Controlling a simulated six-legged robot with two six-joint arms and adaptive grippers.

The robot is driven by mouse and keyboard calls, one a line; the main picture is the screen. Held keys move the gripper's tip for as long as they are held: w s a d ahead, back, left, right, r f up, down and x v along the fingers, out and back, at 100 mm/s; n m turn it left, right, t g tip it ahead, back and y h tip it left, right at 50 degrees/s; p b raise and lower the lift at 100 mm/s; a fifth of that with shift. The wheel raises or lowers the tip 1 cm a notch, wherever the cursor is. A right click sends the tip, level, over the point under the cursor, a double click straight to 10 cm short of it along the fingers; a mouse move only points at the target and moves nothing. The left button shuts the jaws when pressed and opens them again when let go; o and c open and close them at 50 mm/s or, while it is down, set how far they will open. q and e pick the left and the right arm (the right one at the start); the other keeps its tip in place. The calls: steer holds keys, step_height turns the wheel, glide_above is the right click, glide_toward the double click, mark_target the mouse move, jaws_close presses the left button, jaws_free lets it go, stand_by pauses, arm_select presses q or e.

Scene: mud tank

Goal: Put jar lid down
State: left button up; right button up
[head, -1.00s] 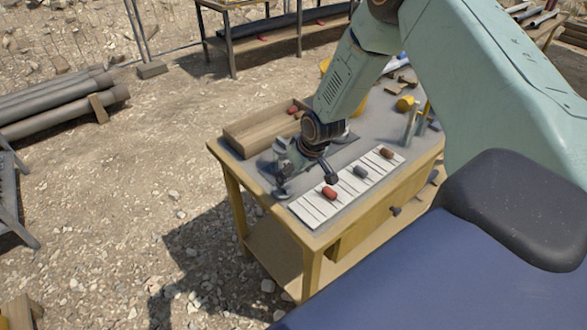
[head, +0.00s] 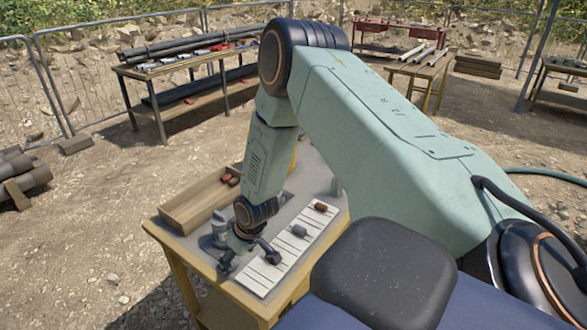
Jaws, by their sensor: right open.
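My right gripper (head: 247,258) points down over the near left part of the workbench (head: 160,232), beside a white lined strip (head: 257,279). Its dark fingers are spread apart, and I make out nothing held between them. I cannot pick out the jar lid for certain. Greyish shapes beside the wrist are partly covered by my arm and too small to tell apart. My left gripper is not in view.
A grey piece (head: 299,231) and a brown piece (head: 320,207) lie on the strip. A wooden tray (head: 190,208) with small red pieces stands behind the gripper. Another bench (head: 160,68) with pipes stands farther back. Open gravel lies to the left.

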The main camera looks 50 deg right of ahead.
steer(key=s+a+f+g, duration=0.1)
steer(key=s+a+f, duration=0.3)
steer(key=s, duration=0.5)
steer(key=s+a+f+g, duration=0.1)
steer(key=s+a, duration=0.5)
steer(key=s, duration=0.3)
steer(key=s+a+r+m+g, duration=0.1)
steer(key=s+g, duration=0.1)
steer(key=s, duration=1.1)
steer(key=shift+s+a+r+h, duration=0.2)
steer(key=shift+s+r+h, duration=0.15)
steer(key=shift+h, duration=0.05)
steer(key=shift+a, duration=0.2)
